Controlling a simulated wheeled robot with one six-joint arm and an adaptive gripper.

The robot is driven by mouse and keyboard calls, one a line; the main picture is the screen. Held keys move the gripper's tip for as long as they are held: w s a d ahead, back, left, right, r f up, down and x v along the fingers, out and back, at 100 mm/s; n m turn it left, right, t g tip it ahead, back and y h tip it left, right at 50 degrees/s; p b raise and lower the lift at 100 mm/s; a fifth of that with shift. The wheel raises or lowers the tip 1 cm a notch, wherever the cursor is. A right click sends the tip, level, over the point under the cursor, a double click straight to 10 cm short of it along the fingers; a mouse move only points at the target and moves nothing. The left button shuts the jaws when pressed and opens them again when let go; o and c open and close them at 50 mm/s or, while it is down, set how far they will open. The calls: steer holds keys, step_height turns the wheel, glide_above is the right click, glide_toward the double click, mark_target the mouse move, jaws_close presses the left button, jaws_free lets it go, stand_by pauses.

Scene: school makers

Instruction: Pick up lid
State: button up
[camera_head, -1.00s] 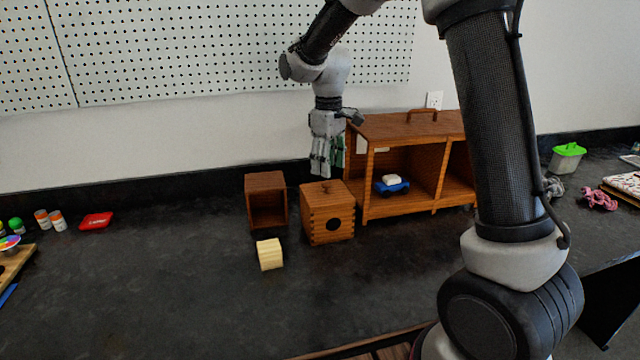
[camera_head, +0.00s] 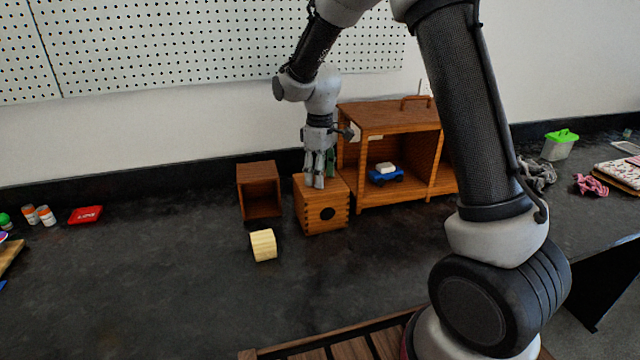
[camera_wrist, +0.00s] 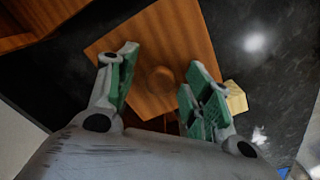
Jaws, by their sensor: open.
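The lid is the wooden top with a round knob on a small wooden box (camera_head: 321,212) that has a dark round hole in its front. In the wrist view the lid (camera_wrist: 185,45) shows from above, with its knob (camera_wrist: 160,79) between my fingers. My gripper (camera_head: 318,184) points down over the box, its fingertips at the lid, and hides the knob in the head view. In the wrist view my gripper (camera_wrist: 155,90) is open, its green pads on either side of the knob and apart from it.
A wooden shelf unit (camera_head: 385,113) holding a blue toy car (camera_head: 386,175) stands close on the right. An open wooden box (camera_head: 259,188) stands on the left. A pale yellow block (camera_head: 263,245) lies in front.

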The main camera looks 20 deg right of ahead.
jaws_close()
